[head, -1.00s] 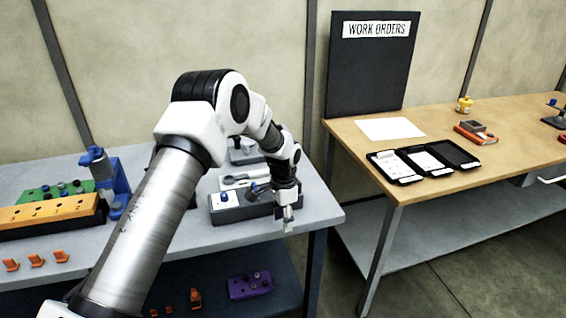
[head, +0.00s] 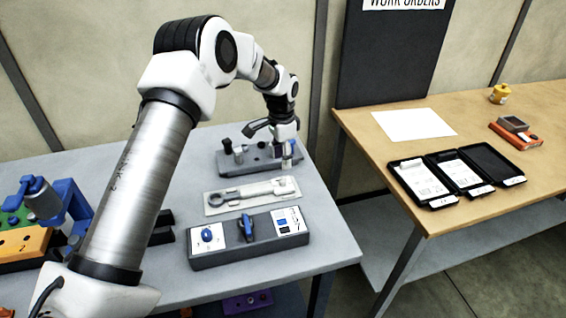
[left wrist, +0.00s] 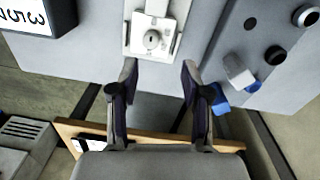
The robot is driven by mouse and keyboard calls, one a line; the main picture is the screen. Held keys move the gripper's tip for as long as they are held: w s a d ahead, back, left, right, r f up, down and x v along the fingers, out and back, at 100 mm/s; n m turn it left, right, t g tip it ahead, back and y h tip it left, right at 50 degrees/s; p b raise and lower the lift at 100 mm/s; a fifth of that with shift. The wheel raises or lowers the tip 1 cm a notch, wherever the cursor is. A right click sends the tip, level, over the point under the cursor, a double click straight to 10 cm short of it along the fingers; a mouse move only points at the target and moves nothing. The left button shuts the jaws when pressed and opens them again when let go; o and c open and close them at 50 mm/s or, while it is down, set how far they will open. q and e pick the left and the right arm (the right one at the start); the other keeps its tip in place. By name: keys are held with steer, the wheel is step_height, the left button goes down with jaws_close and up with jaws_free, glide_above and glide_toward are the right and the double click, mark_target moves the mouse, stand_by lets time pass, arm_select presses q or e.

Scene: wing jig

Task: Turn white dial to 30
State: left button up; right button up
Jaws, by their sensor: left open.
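A long grey control box (head: 250,245) sits near the front edge of the grey bench. On its left end is a white dial panel (head: 207,237) with a blue knob (head: 206,235); its numbers are too small to read. My left gripper (head: 288,160) is behind the box, over the bench's right side near a grey block. In the left wrist view its two fingers (left wrist: 158,82) are apart with nothing between them. My right gripper is not in view.
A white plate (head: 215,208) with a wrench-shaped piece lies behind the control box. The grey block (head: 245,160) with posts stands further back. A wooden table (head: 470,125) with black trays is at right. Orange and blue fixtures are at left.

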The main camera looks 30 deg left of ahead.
mark_target(282, 179)
arm_select(q)
steer(key=f, duration=0.1)
steer(key=s+d+f, duration=0.1)
steer(key=p, duration=0.1)
steer(key=shift+s+d+f, duration=0.25)
steer(key=shift+s+f, duration=0.1)
steer(key=shift+f, duration=0.05)
steer(key=f, duration=0.2)
steer(key=w+f, duration=0.1)
steer(key=f, duration=0.1)
steer(key=shift+a, duration=0.4)
steer(key=shift+s+d+r, duration=0.1)
steer(key=shift+s, duration=0.1)
steer(key=shift+s+d+r, duration=0.1)
steer(key=shift+r, duration=0.05)
steer(key=c, duration=0.3)
jaws_close()
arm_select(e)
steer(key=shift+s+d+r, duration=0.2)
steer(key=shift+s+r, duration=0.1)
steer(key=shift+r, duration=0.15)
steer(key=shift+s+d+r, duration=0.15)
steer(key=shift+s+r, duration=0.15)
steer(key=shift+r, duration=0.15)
